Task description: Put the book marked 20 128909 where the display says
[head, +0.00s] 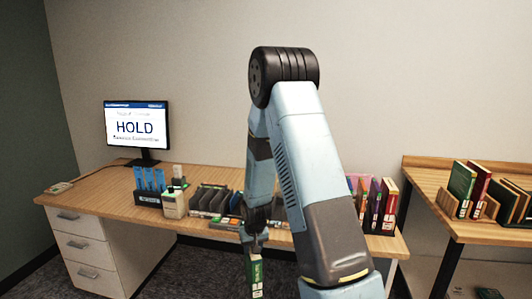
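The display (137,127) stands at the left back of the desk and reads HOLD in large letters; the smaller lines above and below are too small to read surely. My gripper (256,247) points down in front of the desk's front edge. It is shut on the top of a green book (256,274), which hangs upright below it. The book has pale marks on its face, but its number cannot be read. My arm hides the middle of the desk.
A second table (435,183) at right holds books in wooden racks (488,205).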

